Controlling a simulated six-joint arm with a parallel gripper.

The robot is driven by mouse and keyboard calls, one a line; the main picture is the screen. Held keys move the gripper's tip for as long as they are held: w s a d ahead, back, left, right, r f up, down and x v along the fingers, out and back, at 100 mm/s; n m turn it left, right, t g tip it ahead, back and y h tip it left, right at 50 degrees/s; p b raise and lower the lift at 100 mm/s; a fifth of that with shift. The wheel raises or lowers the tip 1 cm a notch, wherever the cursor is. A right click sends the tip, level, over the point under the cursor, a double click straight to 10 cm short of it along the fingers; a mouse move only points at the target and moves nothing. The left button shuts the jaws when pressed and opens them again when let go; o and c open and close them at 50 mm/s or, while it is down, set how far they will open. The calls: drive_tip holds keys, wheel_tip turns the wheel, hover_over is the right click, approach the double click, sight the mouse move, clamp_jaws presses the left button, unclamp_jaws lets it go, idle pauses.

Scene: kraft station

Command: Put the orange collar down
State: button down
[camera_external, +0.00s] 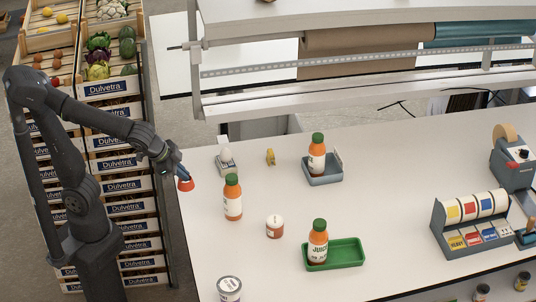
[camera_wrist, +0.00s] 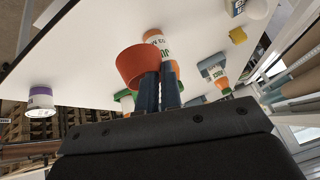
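The orange collar (camera_external: 186,184) is a small red-orange ring, wider at one end, held in the air at the left edge of the white table. My gripper (camera_external: 178,170) is shut on it, its blue-grey fingers pointing down. In the wrist view the collar (camera_wrist: 137,66) sits at the tips of the two fingers (camera_wrist: 158,80), which are close together and seem to pinch its wall. The collar is clear of the tabletop.
More juice bottles stand in a grey tray (camera_external: 331,176) and a green tray (camera_external: 346,252). A small red-and-white jar (camera_external: 274,228), white tub (camera_external: 229,288), yellow piece (camera_external: 270,157) and egg-like object on a stand (camera_external: 226,156) are nearby. Produce crates (camera_external: 107,88) stand left. The table's middle right is free.

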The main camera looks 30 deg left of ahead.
drive_tip(key=w+f, duration=0.3)
drive_tip(key=w+a+f, duration=0.1)
drive_tip(key=w+f, duration=0.3)
drive_tip(key=w+a+f, duration=0.1)
drive_tip(key=w+f, duration=0.3)
drive_tip(key=shift+w+a, duration=0.25)
drive_tip(key=shift+f, duration=2)
drive_tip(key=shift+f, duration=0.15)
drive_tip(key=c, duration=1.6)
unclamp_jaws()
